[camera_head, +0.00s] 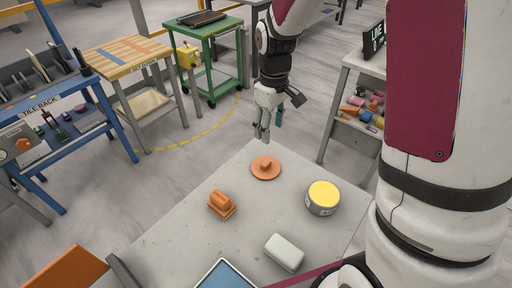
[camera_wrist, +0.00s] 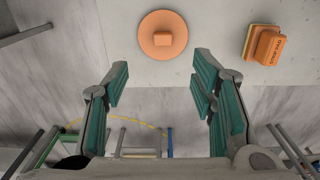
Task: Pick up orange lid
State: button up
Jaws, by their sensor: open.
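The orange lid (camera_head: 265,168) is a flat round disc with a small block-shaped knob. It lies on the stone slab (camera_head: 168,243) near its far corner. In the wrist view the lid (camera_wrist: 162,35) is at the top centre, beyond the fingertips and roughly between their lines. My gripper (camera_head: 264,133) is above and just behind the lid in the head view, apart from it. In the wrist view my gripper (camera_wrist: 160,82) has its two teal-padded fingers wide apart with nothing between them.
A round tin with a yellow top (camera_head: 323,197) stands to the right. A pale rounded block (camera_head: 284,252) and a blue tray (camera_head: 226,275) are nearer. The slab around the lid is clear.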

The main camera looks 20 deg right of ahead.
jog(key=f, duration=0.2)
send_over(266, 162)
jog(key=f, duration=0.7)
jog(key=shift+w+d+f+p, duration=0.15)
jog(key=shift+d+f+p, duration=0.1)
jog(key=shift+f+p, duration=0.1)
jog(key=f, duration=0.2)
jog(key=f+p, duration=0.1)
jog(key=f, duration=0.1)
jog(key=shift+s+a+f, duration=0.1)
jog(key=shift+s+a, duration=0.15)
jog(key=shift+w+f, duration=0.1)
jog(key=shift+f, duration=0.35)
jog(key=c, duration=1)
